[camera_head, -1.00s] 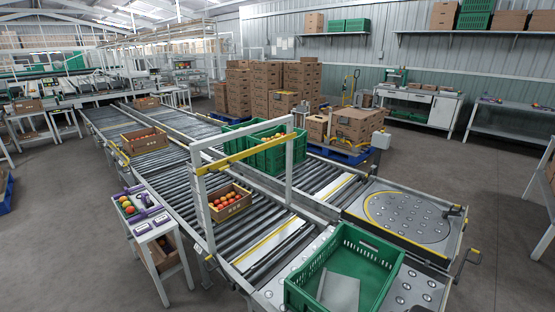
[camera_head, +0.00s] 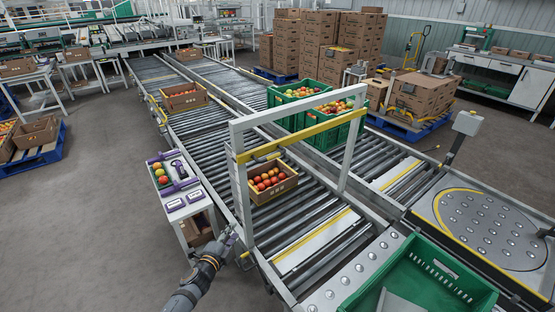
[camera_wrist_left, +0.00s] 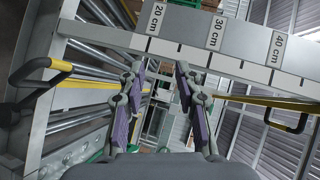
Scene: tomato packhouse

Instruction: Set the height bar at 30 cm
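The height bar (camera_head: 300,136) is a yellow bar across the grey gate frame (camera_head: 239,190) over the roller conveyor, in the upper part of the frame. In the left wrist view a grey scale plate (camera_wrist_left: 185,25) carries labels 20 cm, 30 cm (camera_wrist_left: 216,33) and 40 cm. Yellow parts with black handles show at left (camera_wrist_left: 45,66) and right (camera_wrist_left: 285,118). My left gripper (camera_head: 231,233) is low beside the near post, below the bar. Its purple-padded fingers (camera_wrist_left: 160,70) are apart with nothing held between them. Which mark the bar sits at is unclear. My right gripper is not in view.
A crate of tomatoes (camera_head: 253,196) sits on the rollers beneath the gate. A small side table (camera_head: 192,209) with purple tools stands left of the frame. An empty green crate (camera_head: 470,286) is at lower right. Green crates of produce (camera_head: 317,159) stand behind the gate.

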